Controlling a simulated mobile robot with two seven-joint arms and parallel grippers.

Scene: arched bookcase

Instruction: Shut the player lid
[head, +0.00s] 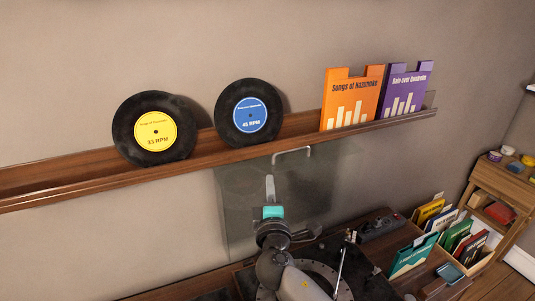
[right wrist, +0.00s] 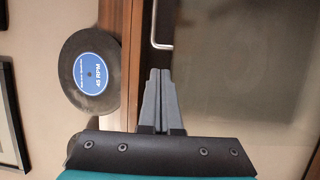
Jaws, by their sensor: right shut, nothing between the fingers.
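The player lid (head: 236,205) is a clear, smoky pane standing raised at the back of the record player (head: 370,285), against the wall below the shelf. A pale bar handle (head: 292,151) sits at its top edge. The lid fills the right of the right wrist view (right wrist: 235,75), with part of the handle (right wrist: 160,46) just ahead of the fingertips. My right gripper (head: 269,178) is shut and empty in front of the lid, a little below and left of the handle in the head view. Its closed fingers (right wrist: 160,72) look apart from the handle. My left gripper is out of view.
A wooden wall shelf (head: 60,180) holds a yellow-label record (head: 154,128), a blue-label record (head: 248,113), and orange (head: 350,98) and purple (head: 405,88) sleeves. Boxed sleeves (head: 412,256) stand right of the player. My right arm covers part of the platter (head: 325,270).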

